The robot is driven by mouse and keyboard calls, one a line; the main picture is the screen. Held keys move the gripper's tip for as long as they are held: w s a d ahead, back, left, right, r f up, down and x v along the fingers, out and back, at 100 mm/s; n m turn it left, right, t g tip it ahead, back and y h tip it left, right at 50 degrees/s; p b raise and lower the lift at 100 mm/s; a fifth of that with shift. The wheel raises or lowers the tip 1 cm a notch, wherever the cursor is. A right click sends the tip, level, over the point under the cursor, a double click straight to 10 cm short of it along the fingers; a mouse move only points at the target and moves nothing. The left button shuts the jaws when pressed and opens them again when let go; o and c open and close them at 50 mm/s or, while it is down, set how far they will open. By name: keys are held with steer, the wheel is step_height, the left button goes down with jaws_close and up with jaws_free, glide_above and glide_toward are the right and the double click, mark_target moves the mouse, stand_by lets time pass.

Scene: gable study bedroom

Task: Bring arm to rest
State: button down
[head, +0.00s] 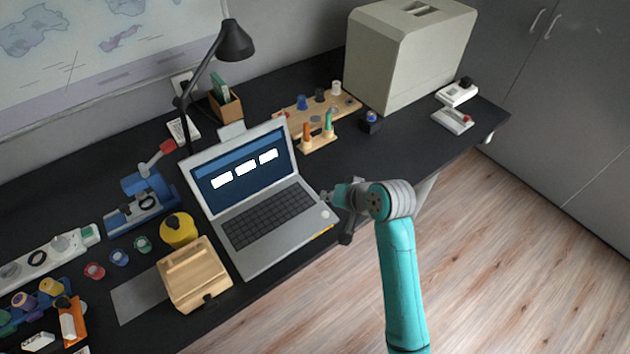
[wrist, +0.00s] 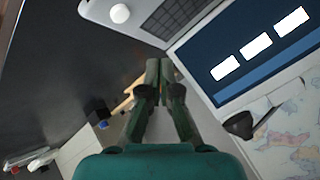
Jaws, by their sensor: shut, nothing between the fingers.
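My arm (head: 401,280) is teal with grey joints and reaches up from the bottom of the head view. My gripper (head: 328,198) points left at the right edge of the open laptop (head: 268,216), in front of or above its corner; I cannot tell if they touch. In the wrist view my gripper (wrist: 160,68) has its two dark green fingers together with nothing between them. The laptop screen (wrist: 250,55) and part of its keyboard show beyond the fingers there.
A wooden box (head: 195,275), a yellow round item (head: 178,230) and a blue device (head: 146,196) stand left of the laptop. A black lamp (head: 235,42) rises behind it. A wooden rack (head: 345,105) and a large beige case (head: 405,55) stand to the right. The floor (head: 500,240) in front is clear.

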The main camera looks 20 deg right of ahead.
steer(key=s+f+t+h, duration=0.15)
steer(key=s+f, duration=0.35)
steer(key=s, duration=0.5)
steer(key=s+f+t+h, duration=0.15)
steer(key=s+f, duration=0.25)
steer(key=s, duration=0.6)
steer(key=s+r+n+t, duration=0.1)
steer(key=s+r+n, duration=0.1)
steer(key=s+r, duration=0.4)
steer(key=s+r+n+t, duration=0.2)
steer(key=s+r, duration=0.4)
steer(key=s, duration=1)
steer(key=shift+s+a+h, duration=0.2)
steer(key=shift+s+h, duration=0.15)
steer(key=shift+h, duration=0.05)
